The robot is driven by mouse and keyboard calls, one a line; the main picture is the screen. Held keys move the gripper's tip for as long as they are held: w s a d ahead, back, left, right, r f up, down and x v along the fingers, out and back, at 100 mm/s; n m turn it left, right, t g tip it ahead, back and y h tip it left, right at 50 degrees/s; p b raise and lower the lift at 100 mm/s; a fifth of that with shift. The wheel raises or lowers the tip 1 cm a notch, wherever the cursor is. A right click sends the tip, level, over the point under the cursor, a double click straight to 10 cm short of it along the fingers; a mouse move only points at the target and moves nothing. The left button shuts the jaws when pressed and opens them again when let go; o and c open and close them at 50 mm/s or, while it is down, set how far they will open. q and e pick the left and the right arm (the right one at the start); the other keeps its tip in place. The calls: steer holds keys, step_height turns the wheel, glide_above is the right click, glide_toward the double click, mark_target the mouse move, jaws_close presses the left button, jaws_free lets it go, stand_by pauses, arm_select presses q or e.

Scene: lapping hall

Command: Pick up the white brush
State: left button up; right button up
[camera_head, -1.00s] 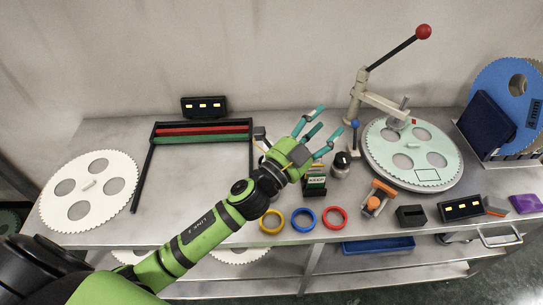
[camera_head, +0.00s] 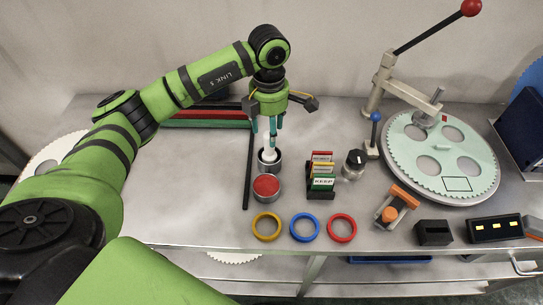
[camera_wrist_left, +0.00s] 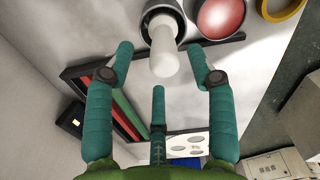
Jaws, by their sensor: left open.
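The white brush (camera_head: 268,144) stands upright with its lower end in a dark metal cup (camera_head: 277,165). In the left wrist view the brush's pale rounded handle (camera_wrist_left: 163,58) points up towards my gripper, and the cup (camera_wrist_left: 150,9) is at the top edge. My left gripper (camera_head: 268,131) points down over the brush. Its teal fingers (camera_wrist_left: 160,62) are spread around the handle's top, with visible gaps on both sides. The brush's lower end is hidden in the cup. My right gripper is not in view.
A red-topped tin (camera_head: 266,187) stands just in front of the cup. A card holder (camera_head: 321,181) and a dark-topped jar (camera_head: 354,165) are to the right. Yellow (camera_head: 267,227), blue (camera_head: 304,228) and red (camera_head: 342,228) rings lie near the front edge. A lever press (camera_head: 385,85) stands further right.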

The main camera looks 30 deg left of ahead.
mark_target(269, 148)
arm_select(q)
steer(key=shift+s+d+f+p, duration=0.1)
steer(key=shift+s+f+p, duration=0.15)
steer(key=shift+f+p, duration=0.3)
step_height(269, 148, down, 5)
steer(key=shift+p, duration=1)
steer(key=shift+f, duration=0.45)
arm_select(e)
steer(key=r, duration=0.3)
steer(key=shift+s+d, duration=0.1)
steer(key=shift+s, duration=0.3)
arm_select(q)
jaws_close()
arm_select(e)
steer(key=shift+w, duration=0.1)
